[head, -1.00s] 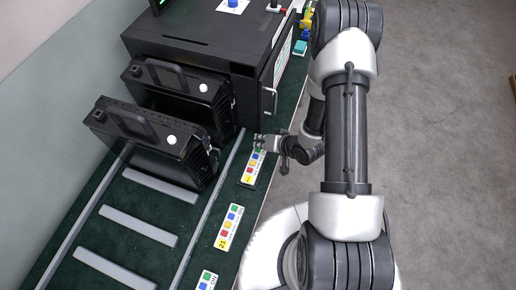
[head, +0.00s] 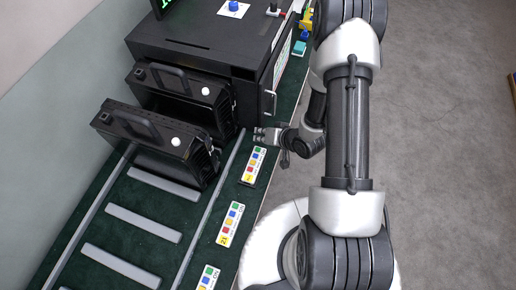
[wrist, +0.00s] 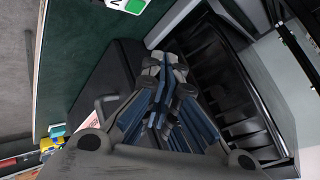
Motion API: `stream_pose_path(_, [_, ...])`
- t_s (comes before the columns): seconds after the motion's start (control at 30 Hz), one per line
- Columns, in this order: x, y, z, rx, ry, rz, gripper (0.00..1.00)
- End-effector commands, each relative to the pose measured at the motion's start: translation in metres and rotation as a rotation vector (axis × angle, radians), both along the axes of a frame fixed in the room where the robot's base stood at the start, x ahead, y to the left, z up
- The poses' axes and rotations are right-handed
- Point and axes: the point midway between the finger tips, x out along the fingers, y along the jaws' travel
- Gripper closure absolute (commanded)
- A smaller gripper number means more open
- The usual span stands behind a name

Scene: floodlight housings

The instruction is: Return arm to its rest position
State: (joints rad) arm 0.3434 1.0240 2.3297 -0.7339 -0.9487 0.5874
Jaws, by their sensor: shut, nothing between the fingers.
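My gripper (head: 261,135) shows in the head view at the right edge of the green bench, just in front of the large black cabinet (head: 205,45). Its fingers point left, above the bench edge near a coloured button strip (head: 254,167). In the wrist view my gripper (wrist: 163,75) is shut and empty, with its fingertips together. The dark finned back of a black housing (wrist: 225,85) lies beyond and to the right of the fingertips. My arm reaches along the right side of the head view, over the grey floor.
Two black floodlight housings (head: 160,142) (head: 180,92) with white knobs stand on the green bench (head: 125,190). Several grey slats (head: 145,222) lie in front of them. A second button strip (head: 230,222) is at the bench's right edge. The grey floor (head: 440,130) on the right is mostly clear.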

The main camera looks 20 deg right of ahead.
Motion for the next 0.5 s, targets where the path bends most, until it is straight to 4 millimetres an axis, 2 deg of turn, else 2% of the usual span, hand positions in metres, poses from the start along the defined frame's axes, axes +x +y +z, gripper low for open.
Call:
stream_pose_path(0.37, [0.001, -0.001, 0.001, -0.005, -0.001, 0.001, 1.00])
stream_pose_path(0.5, [0.011, -0.010, 0.018, -0.074, -0.003, 0.011, 1.00])
